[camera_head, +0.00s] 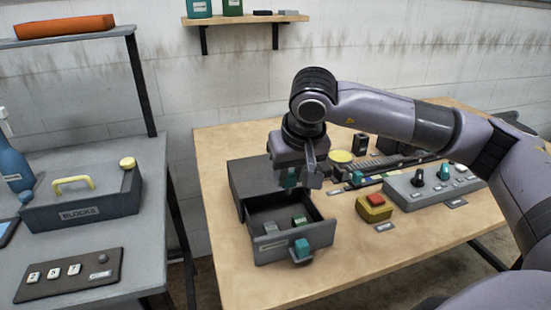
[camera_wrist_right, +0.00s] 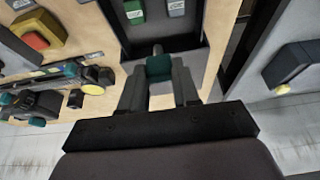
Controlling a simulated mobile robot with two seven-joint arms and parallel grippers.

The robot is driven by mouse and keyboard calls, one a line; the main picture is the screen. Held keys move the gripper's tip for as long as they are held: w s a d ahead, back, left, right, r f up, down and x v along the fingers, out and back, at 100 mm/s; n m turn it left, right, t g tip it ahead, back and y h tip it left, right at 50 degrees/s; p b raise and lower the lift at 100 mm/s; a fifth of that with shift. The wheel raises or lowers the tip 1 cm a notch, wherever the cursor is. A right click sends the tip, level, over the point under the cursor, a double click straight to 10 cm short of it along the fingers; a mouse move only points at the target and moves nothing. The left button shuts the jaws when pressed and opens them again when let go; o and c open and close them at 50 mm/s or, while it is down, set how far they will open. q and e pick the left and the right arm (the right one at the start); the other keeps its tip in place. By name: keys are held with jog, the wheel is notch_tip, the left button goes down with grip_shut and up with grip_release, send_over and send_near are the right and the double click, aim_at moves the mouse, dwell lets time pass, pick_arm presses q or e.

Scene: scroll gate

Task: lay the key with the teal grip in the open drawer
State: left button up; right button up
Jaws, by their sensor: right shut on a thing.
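The key with the teal grip (camera_head: 288,178) is held in my right gripper (camera_head: 298,180), above the rear of the drawer. In the right wrist view, the teal grip (camera_wrist_right: 159,68) sits between the two fingers of the right gripper (camera_wrist_right: 160,82). A small grey shank end shows beyond the grip; the rest of the key is hidden. My left gripper is not in view.
Right of the drawer stand a yellow box with a red button (camera_head: 378,204) and a grey control panel (camera_head: 430,187) with knobs. A BLOCKS box (camera_head: 80,212) is on the separate grey table at left.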

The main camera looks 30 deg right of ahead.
jog(key=shift+w, duration=0.15)
jog(key=shift+f, duration=0.25)
jog(key=shift+f+b, duration=0.55)
jog(key=shift+b, duration=0.05)
notch_tip(320, 180, down, 7)
jog(key=b, duration=0.5)
jog(key=shift+r, duration=0.1)
jog(key=shift+f+b, duration=1.55)
